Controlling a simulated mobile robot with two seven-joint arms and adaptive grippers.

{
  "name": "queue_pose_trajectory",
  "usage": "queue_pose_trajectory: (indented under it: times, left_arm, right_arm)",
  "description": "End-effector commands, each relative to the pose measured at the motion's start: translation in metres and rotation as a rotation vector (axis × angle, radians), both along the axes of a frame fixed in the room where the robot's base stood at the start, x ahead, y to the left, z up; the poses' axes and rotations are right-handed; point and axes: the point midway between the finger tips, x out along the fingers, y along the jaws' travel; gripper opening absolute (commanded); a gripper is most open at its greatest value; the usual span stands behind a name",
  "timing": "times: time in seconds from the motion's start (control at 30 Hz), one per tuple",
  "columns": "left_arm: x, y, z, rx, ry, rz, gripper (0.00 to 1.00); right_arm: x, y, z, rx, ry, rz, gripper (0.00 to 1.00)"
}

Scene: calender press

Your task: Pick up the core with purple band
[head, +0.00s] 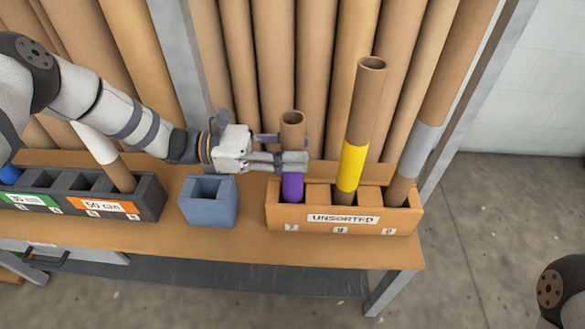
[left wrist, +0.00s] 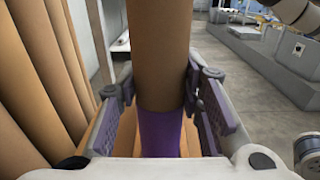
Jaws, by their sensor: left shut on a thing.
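The core with the purple band (head: 292,187) stands upright in the left slot of the orange "UNSORTED" box (head: 345,218). Its brown top rises above my left gripper (head: 285,158), and the purple band shows just below the fingers. My left gripper is shut around the core from the left. In the left wrist view the core (left wrist: 158,60) stands between the two finger pads, with its purple band (left wrist: 160,133) low between them. The core's bottom end is hidden in the box. My right gripper is not in view.
A taller core with a yellow band (head: 352,165) and one with a grey band (head: 420,150) stand in the same box. A blue-grey bin (head: 208,203) and a dark divided box (head: 150,200) stand to the left on the bench. Large brown tubes line the back.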

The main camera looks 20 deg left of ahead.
Motion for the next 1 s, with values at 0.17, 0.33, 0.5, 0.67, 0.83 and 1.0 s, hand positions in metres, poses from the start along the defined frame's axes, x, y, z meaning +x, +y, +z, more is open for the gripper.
queue_pose_trajectory:
  times: [0.17,0.33,0.5,0.67,0.83,1.0]
  left_arm:
    - [0.001,0.000,0.010,0.000,-0.003,0.001,0.00]
    - [0.001,0.001,0.046,-0.002,-0.007,0.002,0.00]
    - [0.001,0.000,0.092,-0.003,-0.008,0.001,0.00]
    - [0.000,0.000,0.132,-0.002,-0.008,0.001,0.00]
    - [0.000,0.000,0.166,-0.002,-0.005,0.001,0.00]
    - [0.000,0.000,0.180,-0.001,-0.001,0.000,0.00]
  right_arm:
    - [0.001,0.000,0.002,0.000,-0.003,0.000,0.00]
    - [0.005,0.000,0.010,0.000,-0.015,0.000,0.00]
    - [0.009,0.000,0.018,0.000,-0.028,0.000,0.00]
    - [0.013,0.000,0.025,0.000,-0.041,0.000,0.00]
    - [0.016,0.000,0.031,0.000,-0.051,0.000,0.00]
    - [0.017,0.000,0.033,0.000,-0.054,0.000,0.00]
